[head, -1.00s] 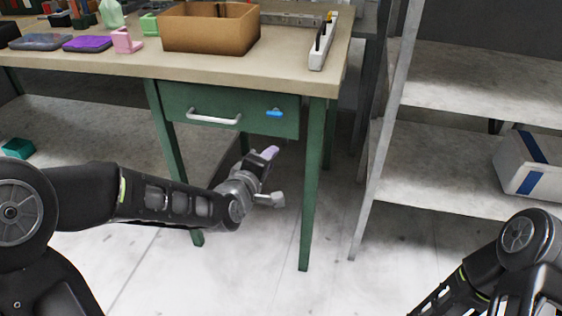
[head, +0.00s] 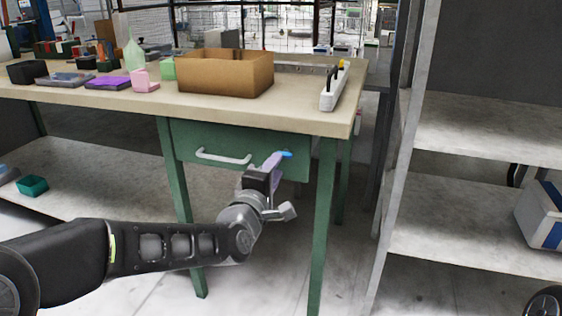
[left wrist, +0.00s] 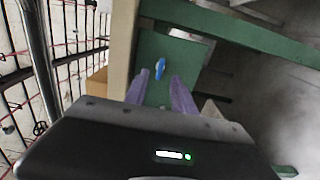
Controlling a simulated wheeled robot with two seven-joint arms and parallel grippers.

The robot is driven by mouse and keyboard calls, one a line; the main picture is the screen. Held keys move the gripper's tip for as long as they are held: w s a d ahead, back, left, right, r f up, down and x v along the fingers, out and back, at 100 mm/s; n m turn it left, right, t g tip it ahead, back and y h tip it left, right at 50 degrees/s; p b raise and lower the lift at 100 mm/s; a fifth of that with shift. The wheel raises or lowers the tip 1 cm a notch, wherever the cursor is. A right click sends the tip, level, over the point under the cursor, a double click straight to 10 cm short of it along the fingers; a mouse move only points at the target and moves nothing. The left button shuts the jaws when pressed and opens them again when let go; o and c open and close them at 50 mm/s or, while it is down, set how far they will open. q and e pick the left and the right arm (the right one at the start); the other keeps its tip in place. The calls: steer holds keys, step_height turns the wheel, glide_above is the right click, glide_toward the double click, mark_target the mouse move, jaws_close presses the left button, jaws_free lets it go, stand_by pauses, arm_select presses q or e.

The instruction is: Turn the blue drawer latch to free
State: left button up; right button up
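The blue latch (head: 286,154) is on the right part of the green drawer front (head: 208,139), right of the white handle (head: 224,158). The latch lies roughly level along the drawer front. My left gripper (head: 276,170) is in front of the drawer, just below and at the latch, and its purple fingers partly cover that area. In the left wrist view the fingers (left wrist: 160,90) are spread apart and empty, with the latch (left wrist: 160,68) ahead of the gap between their tips. I see no clear contact. My right gripper is out of view.
The workbench top (head: 300,116) overhangs the drawer and holds a cardboard box (head: 225,75) and a white power strip (head: 333,90). Green table legs (head: 323,220) stand close to the right of my gripper. A grey shelf unit (head: 470,130) is further right.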

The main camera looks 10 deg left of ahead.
mark_target(285, 154)
arm_select(q)
steer(key=w, duration=0.4)
steer(key=shift+w+d, duration=0.15)
steer(key=shift+w, duration=0.25)
steer(key=shift+c, duration=0.2)
jaws_close()
